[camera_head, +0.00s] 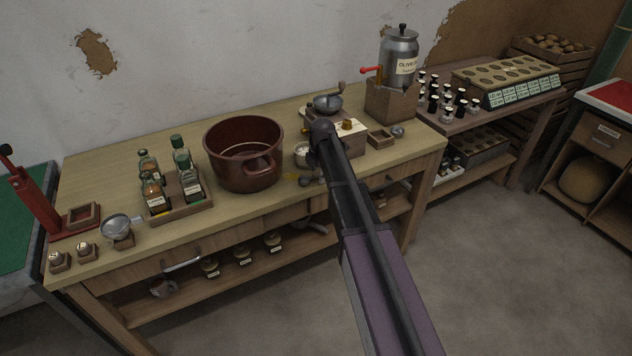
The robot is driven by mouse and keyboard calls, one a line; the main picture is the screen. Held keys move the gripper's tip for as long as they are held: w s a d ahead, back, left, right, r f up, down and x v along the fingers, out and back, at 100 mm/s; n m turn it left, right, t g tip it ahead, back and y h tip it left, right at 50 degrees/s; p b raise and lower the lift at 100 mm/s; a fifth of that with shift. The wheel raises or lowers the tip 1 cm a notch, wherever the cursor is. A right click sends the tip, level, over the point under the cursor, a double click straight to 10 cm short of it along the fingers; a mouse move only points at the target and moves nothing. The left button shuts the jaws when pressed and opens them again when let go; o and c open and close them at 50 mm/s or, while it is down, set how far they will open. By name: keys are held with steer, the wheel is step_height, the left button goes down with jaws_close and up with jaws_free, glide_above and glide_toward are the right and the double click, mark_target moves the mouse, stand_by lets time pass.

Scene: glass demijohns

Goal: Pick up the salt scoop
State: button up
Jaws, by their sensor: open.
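I cannot pick out the salt scoop for certain. A small pale pot (302,154) with white contents stands on the workbench (110,177), just right of the brown pan, and may be the salt. My gripper (321,138) is at the far end of my dark arm, over the bench and close to the right side of this pot. It is open, and I see nothing held in it. Its fingers are hard to make out, and my arm hides part of the bench behind it.
A large brown pan (243,153) stands left of my gripper. A wooden block with a hand grinder (328,103) is close behind it. A metal oil canister (399,57) stands at the back right. A bottle tray (190,207) and small strainer (116,226) are at left.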

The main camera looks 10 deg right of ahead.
steer(key=shift+f, duration=0.3)
stand_by(0.4)
jaws_close()
